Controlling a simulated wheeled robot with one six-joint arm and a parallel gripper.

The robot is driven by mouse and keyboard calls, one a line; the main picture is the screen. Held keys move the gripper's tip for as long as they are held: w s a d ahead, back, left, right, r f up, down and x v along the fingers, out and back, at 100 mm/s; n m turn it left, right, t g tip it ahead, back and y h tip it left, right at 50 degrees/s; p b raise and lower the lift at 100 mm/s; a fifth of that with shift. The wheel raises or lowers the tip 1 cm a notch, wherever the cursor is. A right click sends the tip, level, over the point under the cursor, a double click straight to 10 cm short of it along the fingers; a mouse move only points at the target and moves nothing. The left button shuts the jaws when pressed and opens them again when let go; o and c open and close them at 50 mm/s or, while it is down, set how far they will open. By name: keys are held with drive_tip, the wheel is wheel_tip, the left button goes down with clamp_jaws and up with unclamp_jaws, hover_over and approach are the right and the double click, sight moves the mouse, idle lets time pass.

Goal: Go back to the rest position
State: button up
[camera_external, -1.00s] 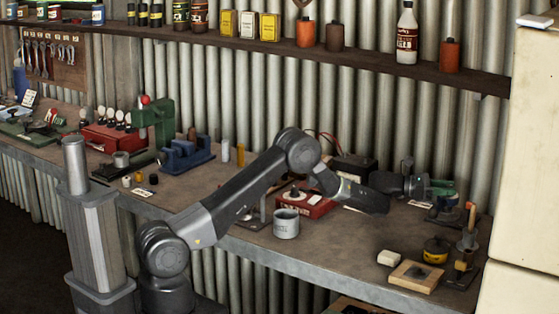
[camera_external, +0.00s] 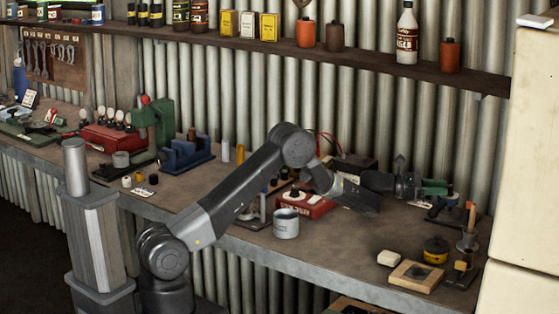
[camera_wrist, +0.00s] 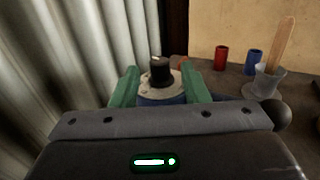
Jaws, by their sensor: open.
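My gripper (camera_external: 440,188) is at the right end of the workbench, close to the corrugated wall, with its green fingers pointing right. In the wrist view my gripper (camera_wrist: 160,82) shows its two green fingers spread apart. A blue-bodied thing with a pale round top and a black knob (camera_wrist: 160,73) shows between the fingers. I cannot tell whether it is between the tips or just beyond them. No finger is seen pressing on it. My arm reaches out low over the bench.
A grey mug (camera_external: 286,224) and a red box (camera_external: 318,207) stand under my arm. A wooden frame (camera_external: 416,276), a yellow tin (camera_external: 436,250) and a white block (camera_external: 389,258) lie near the front right edge. A shelf (camera_external: 340,57) with bottles runs above. A cream cabinet (camera_external: 535,150) bounds the right.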

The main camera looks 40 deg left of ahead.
drive_tip(key=b+v, duration=0.2)
drive_tip(key=v, duration=0.8)
drive_tip(key=p+x, duration=0.3)
drive_tip(key=x, duration=1.1)
drive_tip(key=shift+n+t, duration=0.3)
drive_tip(key=shift+t, duration=0.1)
drive_tip(key=shift+s+a+r+n+t+y, duration=0.1)
drive_tip(key=shift+s+n+t+y, duration=0.05)
drive_tip(key=shift+n+t+y, duration=0.3)
drive_tip(key=b+v, duration=0.3)
drive_tip(key=v, duration=1)
drive_tip(key=m+g+h+b, duration=0.1)
drive_tip(key=m+g+h, duration=0.1)
drive_tip(key=m+g, duration=0.15)
approach(450, 186)
drive_tip(key=shift+w+a+f+g, duration=0.15)
drive_tip(key=shift+w+f+g, duration=0.3)
drive_tip(key=shift+g, duration=0.15)
drive_tip(key=shift+x, duration=0.85)
drive_tip(key=shift+s, duration=0.1)
